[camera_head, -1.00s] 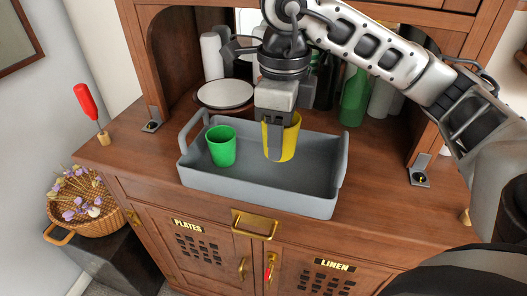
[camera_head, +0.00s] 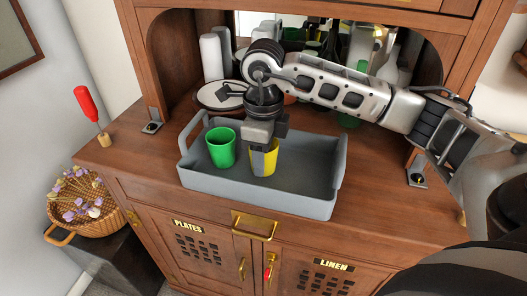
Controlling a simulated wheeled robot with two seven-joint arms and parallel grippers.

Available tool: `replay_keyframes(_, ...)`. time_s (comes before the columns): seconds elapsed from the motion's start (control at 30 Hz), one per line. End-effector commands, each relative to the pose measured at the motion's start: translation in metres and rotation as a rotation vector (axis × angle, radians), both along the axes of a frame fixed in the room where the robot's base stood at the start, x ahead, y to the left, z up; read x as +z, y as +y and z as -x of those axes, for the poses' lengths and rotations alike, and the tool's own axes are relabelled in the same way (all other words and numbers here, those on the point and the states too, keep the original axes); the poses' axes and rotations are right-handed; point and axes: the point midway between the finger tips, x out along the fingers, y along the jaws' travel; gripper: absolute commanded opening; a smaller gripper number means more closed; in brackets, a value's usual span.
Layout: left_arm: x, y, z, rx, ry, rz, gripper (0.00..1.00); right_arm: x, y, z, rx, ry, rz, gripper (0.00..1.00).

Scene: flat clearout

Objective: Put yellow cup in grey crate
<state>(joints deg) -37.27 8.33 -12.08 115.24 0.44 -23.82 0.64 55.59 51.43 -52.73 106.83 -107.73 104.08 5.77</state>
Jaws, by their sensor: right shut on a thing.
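The yellow cup (camera_head: 269,162) is upright inside the grey crate (camera_head: 318,205), near its middle. My right gripper (camera_head: 259,150) comes down from above and is shut on the cup's left side, with a finger covering part of it. Whether the cup's base touches the crate floor I cannot tell. The grey crate stands on the wooden sideboard top. A green cup (camera_head: 221,148) stands in the crate to the left of the yellow cup. My left gripper is not in view.
A plate (camera_head: 222,96) and white cylinders (camera_head: 211,57) stand behind the crate in the alcove. A red-handled tool (camera_head: 87,104) stands at the left end of the sideboard. The crate's right part is empty. A basket of flowers (camera_head: 84,212) is lower left.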

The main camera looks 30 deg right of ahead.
Motion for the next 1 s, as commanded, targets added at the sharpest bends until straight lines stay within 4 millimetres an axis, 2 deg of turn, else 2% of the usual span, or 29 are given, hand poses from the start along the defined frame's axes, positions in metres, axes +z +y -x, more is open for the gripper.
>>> replay_keyframes(0.17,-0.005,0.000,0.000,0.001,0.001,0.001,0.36,-0.005,0.000,0.000,0.000,0.000,0.000,0.23)
replay_keyframes(0.2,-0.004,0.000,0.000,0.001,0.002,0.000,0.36,-0.004,0.000,0.000,0.000,0.000,0.000,0.54)
replay_keyframes(0.27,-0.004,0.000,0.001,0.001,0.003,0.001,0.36,-0.003,0.000,0.000,0.000,0.000,0.000,0.70)
replay_keyframes(0.53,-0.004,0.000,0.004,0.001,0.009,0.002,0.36,-0.002,0.000,0.000,0.000,0.000,0.000,0.70)
replay_keyframes(0.67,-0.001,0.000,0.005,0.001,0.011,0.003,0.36,0.005,0.000,0.000,0.000,-0.001,0.000,0.70)
replay_keyframes(0.77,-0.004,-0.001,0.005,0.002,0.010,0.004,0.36,0.019,0.000,-0.001,0.001,-0.005,0.000,0.70)
replay_keyframes(1.0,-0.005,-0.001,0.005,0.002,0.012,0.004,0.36,0.073,0.000,-0.001,0.000,-0.006,0.000,0.70)
